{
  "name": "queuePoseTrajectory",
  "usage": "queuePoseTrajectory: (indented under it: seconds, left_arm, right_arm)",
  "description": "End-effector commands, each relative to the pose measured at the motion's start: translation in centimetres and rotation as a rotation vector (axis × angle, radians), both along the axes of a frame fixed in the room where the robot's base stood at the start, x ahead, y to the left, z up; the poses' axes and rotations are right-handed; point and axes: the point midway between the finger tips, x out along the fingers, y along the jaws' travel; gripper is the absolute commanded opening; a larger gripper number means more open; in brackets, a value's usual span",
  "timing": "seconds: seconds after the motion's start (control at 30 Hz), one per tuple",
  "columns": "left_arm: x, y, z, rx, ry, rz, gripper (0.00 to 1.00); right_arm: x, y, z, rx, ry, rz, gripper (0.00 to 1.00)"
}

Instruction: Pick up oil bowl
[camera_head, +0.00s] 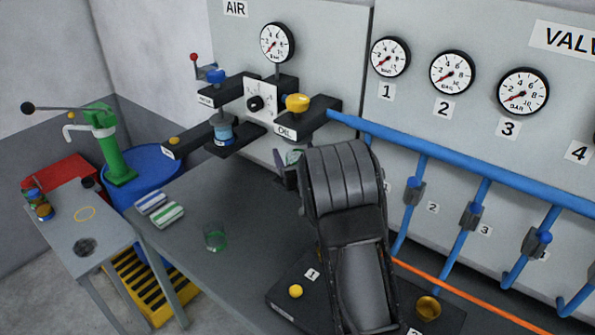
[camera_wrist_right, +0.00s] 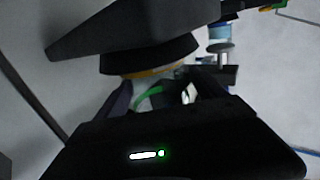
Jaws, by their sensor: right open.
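A clear bowl with a green band, which looks like the oil bowl (camera_head: 292,157), is beneath the black block labelled OIL (camera_head: 305,119). My right arm partly hides it in the head view. My right gripper (camera_head: 286,166) is open at this bowl. In the right wrist view, the bowl (camera_wrist_right: 152,98) appears between the dark fingers of my right gripper (camera_wrist_right: 163,92), under the dark block with a yellowish ring. I cannot tell whether the fingers touch it. My left gripper is not in view.
A clear greenish cup (camera_head: 215,236) and folded striped cloths (camera_head: 160,208) sit on the grey bench (camera_head: 250,205). A blue bowl (camera_head: 222,130) hangs left of the OIL block. A blue pipe (camera_head: 420,150) runs right along the gauge panel. A black plate (camera_head: 290,285) lies in front.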

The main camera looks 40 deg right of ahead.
Motion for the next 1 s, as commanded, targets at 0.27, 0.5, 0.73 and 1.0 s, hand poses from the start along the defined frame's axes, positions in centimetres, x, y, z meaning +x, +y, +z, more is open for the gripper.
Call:
queuePoseTrajectory:
  seconds: [0.27,0.5,0.73,1.0]
  left_arm:
    - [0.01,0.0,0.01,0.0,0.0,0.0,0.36]
    - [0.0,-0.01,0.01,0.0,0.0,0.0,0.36]
    - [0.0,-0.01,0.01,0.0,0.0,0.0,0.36]
    - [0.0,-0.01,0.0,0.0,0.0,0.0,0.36]
  right_arm:
    - [-0.01,0.0,0.01,0.0,0.0,0.0,0.81]
    - [-0.02,0.01,0.02,0.0,0.0,0.0,0.61]
    - [-0.02,0.01,0.02,0.0,0.0,0.0,0.42]
    - [-0.02,0.0,0.02,0.0,0.0,0.0,0.2]
